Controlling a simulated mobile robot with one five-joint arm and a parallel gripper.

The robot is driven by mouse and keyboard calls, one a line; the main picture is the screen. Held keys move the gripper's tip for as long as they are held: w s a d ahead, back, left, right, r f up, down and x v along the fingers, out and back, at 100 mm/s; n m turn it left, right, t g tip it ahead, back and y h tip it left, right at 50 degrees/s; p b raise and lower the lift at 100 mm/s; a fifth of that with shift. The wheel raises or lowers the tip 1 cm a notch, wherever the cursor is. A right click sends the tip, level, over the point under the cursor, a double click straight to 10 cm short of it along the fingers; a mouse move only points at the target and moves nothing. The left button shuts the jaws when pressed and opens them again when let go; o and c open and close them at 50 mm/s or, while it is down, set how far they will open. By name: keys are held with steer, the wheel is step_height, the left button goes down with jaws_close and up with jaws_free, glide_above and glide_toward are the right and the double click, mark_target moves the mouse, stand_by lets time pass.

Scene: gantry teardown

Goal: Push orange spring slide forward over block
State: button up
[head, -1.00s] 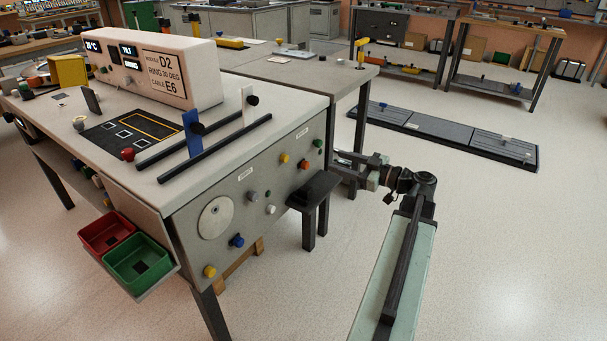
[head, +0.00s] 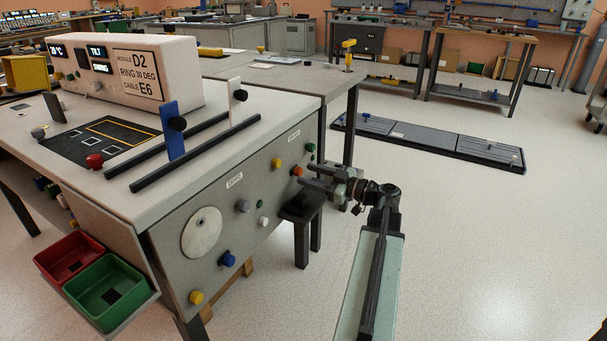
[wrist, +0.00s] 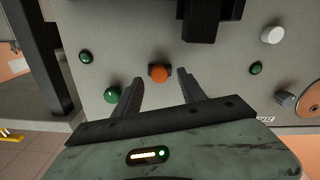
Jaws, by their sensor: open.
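The orange slide knob (head: 297,171) sits on the grey side panel of the near bench. In the wrist view the orange knob (wrist: 159,74) has a small dark piece showing at its sides, against the panel. My gripper (head: 304,175) is level with the knob in the head view and points at the panel. In the wrist view my gripper (wrist: 159,77) is open, one finger on each side of the knob, with gaps to both. I cannot tell how deep the fingertips reach. Which part is the block is unclear.
A black ledge (head: 302,206) juts from the panel below the knob; it shows in the wrist view (wrist: 210,18). Green (head: 311,148) and yellow (head: 278,162) knobs are close by. A table leg (head: 349,125) stands behind my gripper. Open floor lies to the right.

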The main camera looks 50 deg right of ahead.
mark_target(298, 172)
steer(key=shift+x, duration=1.5)
steer(key=shift+c, duration=0.3)
jaws_close()
